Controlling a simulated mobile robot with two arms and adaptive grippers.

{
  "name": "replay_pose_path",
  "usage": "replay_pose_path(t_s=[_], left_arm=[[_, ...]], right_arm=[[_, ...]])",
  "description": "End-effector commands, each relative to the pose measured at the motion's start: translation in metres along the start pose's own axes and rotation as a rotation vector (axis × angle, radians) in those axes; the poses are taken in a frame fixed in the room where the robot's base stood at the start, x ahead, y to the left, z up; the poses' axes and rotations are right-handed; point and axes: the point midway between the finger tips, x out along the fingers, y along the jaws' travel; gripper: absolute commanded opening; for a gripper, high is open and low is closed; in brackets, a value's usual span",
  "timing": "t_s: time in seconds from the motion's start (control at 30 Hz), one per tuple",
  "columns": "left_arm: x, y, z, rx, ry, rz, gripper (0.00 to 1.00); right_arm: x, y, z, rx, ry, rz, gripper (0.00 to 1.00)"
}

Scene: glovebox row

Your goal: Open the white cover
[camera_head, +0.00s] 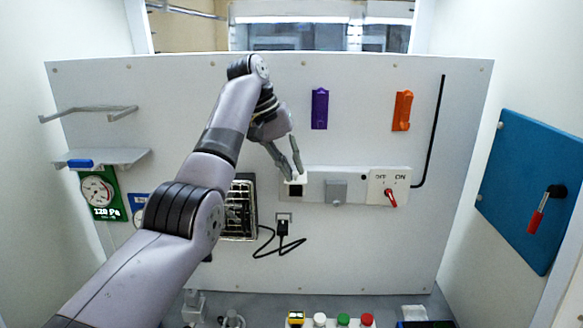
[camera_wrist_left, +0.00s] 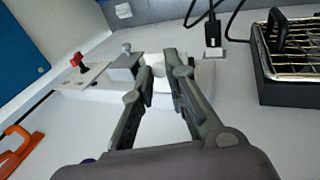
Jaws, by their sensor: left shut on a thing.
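The white cover (camera_head: 298,180) is a small white piece at the left end of a white panel strip on the back wall. A dark square (camera_head: 296,191) shows just below it. My left gripper (camera_head: 294,175) reaches it from above, with its fingers shut on the cover. In the left wrist view the white cover (camera_wrist_left: 161,76) sits between the two fingertips of the left gripper (camera_wrist_left: 160,70), partly hidden by them. How far the cover is tilted is hard to tell. My right gripper is not in view.
A grey box (camera_head: 336,192) and a red-handled OFF/ON switch (camera_head: 390,192) sit to the right on the strip. A black-framed grille (camera_head: 240,210) and a plugged cable (camera_head: 282,228) are left and below. Purple (camera_head: 320,108) and orange (camera_head: 402,110) holders hang above.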

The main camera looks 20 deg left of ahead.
Motion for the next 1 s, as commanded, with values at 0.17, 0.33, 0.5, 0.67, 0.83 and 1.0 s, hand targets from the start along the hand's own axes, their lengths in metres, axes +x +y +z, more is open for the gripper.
replay_pose_path(t_s=[0.17,0.33,0.5,0.67,0.83,1.0], left_arm=[[0.001,-0.0002,-0.0007,-0.005,-0.014,-0.002,0.0],[0.0013,-0.0003,-0.0008,-0.006,-0.017,-0.002,0.0],[0.0015,-0.0003,-0.0007,-0.006,-0.017,-0.002,0.0],[0.0015,-0.0003,-0.0007,-0.006,-0.017,-0.002,0.19],[0.0008,-0.0001,-0.0009,-0.005,-0.016,-0.002,0.22],[-0.0006,0.0001,-0.001,-0.005,-0.014,-0.001,0.22]], right_arm=[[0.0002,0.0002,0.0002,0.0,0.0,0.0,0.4],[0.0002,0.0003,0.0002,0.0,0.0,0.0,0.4],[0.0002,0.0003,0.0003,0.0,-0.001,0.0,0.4],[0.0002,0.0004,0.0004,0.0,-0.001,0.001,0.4],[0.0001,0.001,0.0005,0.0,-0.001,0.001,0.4],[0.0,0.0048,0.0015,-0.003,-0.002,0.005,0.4]])
